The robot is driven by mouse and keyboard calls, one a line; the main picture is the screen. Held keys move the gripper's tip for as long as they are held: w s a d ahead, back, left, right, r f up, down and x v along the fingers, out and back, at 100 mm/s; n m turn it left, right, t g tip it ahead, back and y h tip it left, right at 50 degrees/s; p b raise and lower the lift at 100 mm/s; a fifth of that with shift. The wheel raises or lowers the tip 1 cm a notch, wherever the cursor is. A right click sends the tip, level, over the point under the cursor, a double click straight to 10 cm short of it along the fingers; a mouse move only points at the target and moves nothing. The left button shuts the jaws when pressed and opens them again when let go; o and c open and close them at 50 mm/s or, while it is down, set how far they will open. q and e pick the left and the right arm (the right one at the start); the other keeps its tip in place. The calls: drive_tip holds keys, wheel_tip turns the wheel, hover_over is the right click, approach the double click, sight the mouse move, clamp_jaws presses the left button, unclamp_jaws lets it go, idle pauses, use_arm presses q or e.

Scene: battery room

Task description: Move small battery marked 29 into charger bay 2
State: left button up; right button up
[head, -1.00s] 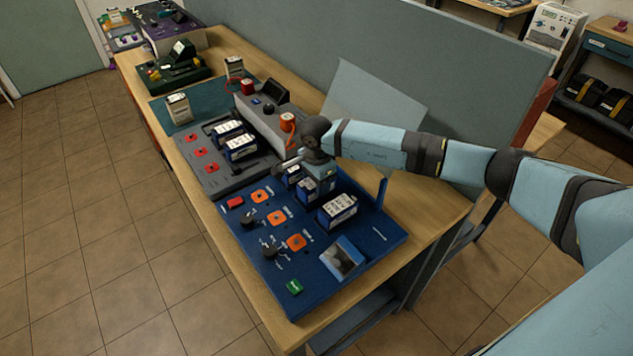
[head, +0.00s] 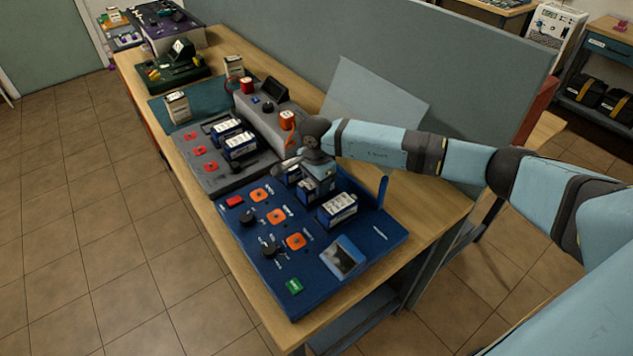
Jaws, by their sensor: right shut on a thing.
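The blue charger panel (head: 325,263) lies at the near end of the bench in the head view. It has several dials, orange buttons and a row of bays. My right gripper (head: 314,176) points down over the far part of this row, shut on a small blue battery (head: 315,193) with a pale label. The gripper hides the top of it, and I cannot tell whether it is fully seated. Another blue battery with a white label (head: 338,206) sits in the nearest bay. The number 29 and the bay numbers are too small to read. My left gripper is out of view.
A grey charger panel (head: 226,178) beyond holds two blue batteries (head: 240,146). A pale battery (head: 177,107) stands on a teal mat (head: 157,112). An orange-topped object (head: 287,121) stands behind the panels. A grey partition (head: 400,50) runs along the back.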

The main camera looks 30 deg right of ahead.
drive_tip(key=shift+f, duration=0.15)
drive_tip(key=o, duration=1)
drive_tip(key=shift+r+p, duration=2.45)
drive_tip(key=shift+r, duration=3.05)
